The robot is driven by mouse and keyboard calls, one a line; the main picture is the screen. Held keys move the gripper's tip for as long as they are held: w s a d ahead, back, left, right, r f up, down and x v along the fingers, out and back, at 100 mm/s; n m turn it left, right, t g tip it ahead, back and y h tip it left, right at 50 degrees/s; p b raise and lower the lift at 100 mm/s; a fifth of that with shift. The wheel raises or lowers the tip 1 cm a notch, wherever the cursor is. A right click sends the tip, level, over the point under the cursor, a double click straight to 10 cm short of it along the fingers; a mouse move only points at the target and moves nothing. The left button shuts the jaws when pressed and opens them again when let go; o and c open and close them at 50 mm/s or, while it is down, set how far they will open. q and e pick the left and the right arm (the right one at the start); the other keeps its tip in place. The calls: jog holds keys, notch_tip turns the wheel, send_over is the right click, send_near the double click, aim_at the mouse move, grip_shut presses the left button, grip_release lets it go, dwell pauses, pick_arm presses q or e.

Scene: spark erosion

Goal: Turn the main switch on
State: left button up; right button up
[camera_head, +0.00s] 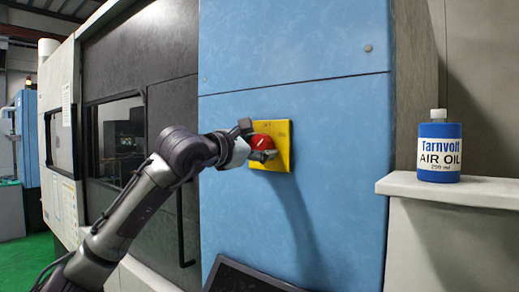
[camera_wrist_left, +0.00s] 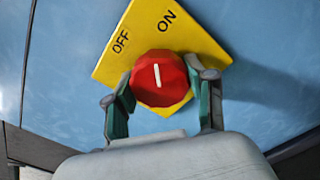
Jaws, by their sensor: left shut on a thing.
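The main switch is a red knob (camera_head: 261,142) on a yellow plate (camera_head: 283,133) fixed to the blue cabinet front. In the left wrist view the red knob (camera_wrist_left: 172,92) has a white line, and the yellow plate (camera_wrist_left: 195,42) reads OFF at left and ON at upper right. My left gripper (camera_head: 256,141) is shut on the knob, with one finger on each side, also seen in the left wrist view (camera_wrist_left: 160,86). My right gripper is not in view.
A blue and white bottle labelled Tarnvolt AIR OIL (camera_head: 439,147) stands on a pale ledge (camera_head: 487,193) at right. A dark machine door with a window (camera_head: 121,130) and handle is at left. A dark panel (camera_head: 245,279) juts out below the switch.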

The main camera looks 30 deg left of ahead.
pick_arm(q)
jog(key=m, duration=0.4)
jog(key=shift+m, duration=0.3)
jog(key=m+p, duration=0.1)
jog(key=m, duration=0.3)
jog(key=shift+m, duration=0.4)
jog(key=o, duration=1.2)
jog(key=s, duration=0.8)
jog(key=s+a, duration=0.1)
jog(key=s, duration=0.3)
